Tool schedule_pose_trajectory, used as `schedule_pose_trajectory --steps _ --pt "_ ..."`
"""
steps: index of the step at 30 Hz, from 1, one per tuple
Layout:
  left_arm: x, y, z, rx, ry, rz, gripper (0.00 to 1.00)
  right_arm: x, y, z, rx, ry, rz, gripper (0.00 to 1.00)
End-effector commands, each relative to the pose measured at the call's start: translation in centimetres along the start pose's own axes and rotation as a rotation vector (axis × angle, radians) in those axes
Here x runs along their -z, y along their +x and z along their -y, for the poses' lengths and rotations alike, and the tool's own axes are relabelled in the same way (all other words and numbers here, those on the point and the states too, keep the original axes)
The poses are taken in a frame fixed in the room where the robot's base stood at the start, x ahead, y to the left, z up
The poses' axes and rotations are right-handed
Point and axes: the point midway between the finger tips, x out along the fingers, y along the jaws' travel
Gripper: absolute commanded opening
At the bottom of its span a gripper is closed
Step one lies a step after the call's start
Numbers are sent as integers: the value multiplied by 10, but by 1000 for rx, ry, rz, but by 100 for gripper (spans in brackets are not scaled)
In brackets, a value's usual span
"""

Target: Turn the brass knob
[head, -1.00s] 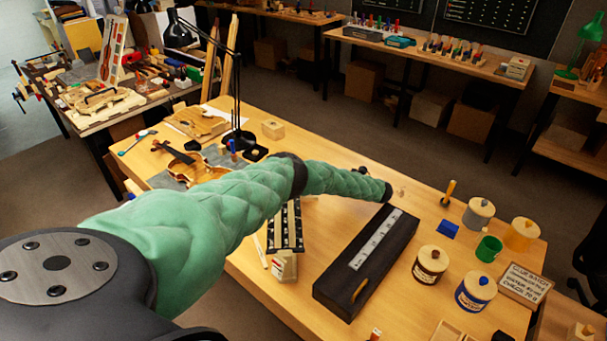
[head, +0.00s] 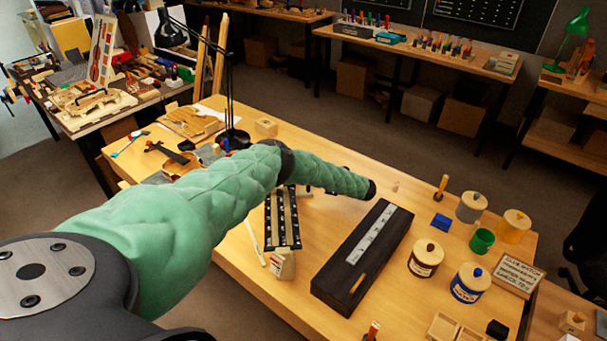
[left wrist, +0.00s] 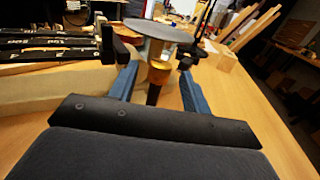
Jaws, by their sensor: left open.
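In the left wrist view, a short brass-coloured cylinder, which looks like the brass knob (left wrist: 159,72), sits on a dark stem below a dark round disc (left wrist: 165,30). My left gripper (left wrist: 149,48) is open, with its blue fingers and black tips on either side of the brass piece. I see gaps at both sides and cannot tell any contact. In the head view my green-sleeved left arm reaches over the bench. The knob and the left gripper's fingers do not show clearly there; the arm covers that area. My right gripper is not in view.
On the bench (head: 330,230) lie a long black box (head: 345,275) and a black slotted rack (head: 283,230). A violin body (head: 175,160) and a black lamp (head: 232,135) are at the left.

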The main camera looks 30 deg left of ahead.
Motion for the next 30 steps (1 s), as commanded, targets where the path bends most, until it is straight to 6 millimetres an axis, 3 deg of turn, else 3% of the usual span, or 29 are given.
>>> schedule_pose_trajectory --steps 7,12,23,30 --pt "1 34 0 -1 0 0 48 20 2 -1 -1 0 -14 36" --pt "0 49 0 -1 0 -2 48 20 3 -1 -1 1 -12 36" --pt "0 53 0 0 0 -1 48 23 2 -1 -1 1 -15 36" --pt "0 53 0 0 0 -1 5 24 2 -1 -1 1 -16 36"
